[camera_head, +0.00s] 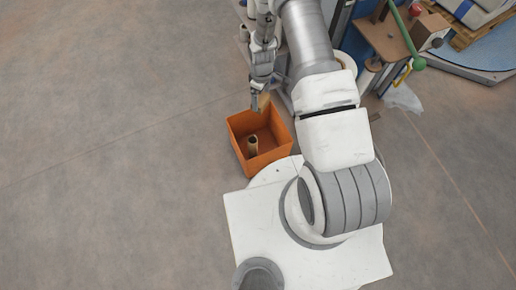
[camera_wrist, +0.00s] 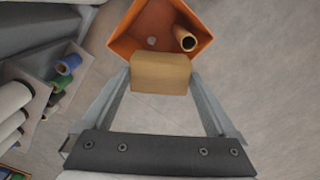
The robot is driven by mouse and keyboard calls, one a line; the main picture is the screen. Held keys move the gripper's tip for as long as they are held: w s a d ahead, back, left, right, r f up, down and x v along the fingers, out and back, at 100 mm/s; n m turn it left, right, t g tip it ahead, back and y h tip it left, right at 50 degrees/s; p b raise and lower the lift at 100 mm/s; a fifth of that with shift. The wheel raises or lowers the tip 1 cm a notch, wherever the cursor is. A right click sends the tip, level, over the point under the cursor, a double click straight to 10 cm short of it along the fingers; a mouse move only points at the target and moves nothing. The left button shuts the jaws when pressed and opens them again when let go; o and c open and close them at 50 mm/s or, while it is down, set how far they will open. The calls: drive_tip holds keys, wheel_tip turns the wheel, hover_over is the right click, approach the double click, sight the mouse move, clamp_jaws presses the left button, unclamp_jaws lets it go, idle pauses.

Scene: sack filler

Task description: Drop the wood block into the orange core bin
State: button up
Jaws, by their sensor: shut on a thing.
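The wood block (camera_wrist: 160,73) is a tan rectangular piece held between the two fingers of my gripper (camera_wrist: 161,76) in the wrist view. In the head view my gripper (camera_head: 261,100) points down at the back edge of the orange core bin, with a bit of the wood block (camera_head: 263,101) showing. The orange core bin (camera_head: 240,127) stands on the floor, open at the top. In the wrist view the bin (camera_wrist: 128,44) lies just beyond the block, which overlaps its near edge in the picture. A brown cardboard core (camera_head: 253,146) stands inside the bin.
My white base is close in front of the bin. A machine with a brown table (camera_head: 386,38) and green-knobbed lever (camera_head: 418,63) stands at the upper right. A container with blue and green rolls (camera_wrist: 68,64) is at the left in the wrist view. Floor left of the bin is clear.

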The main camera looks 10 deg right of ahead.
wheel_tip(320, 180, down, 17)
drive_tip(key=w+n+b, duration=0.2)
drive_tip(key=n+b, duration=0.2)
drive_tip(key=b, duration=0.4)
drive_tip(key=shift+w+f+n, duration=0.15)
drive_tip(key=shift+f+n, duration=0.05)
drive_tip(key=shift+n, duration=0.2)
drive_tip(key=o, duration=1)
drive_tip(key=shift+r, duration=0.1)
wheel_tip(320, 180, up, 17)
drive_tip(key=p, duration=0.4)
drive_tip(key=shift+r+p, duration=0.15)
drive_tip(key=shift+p, duration=0.25)
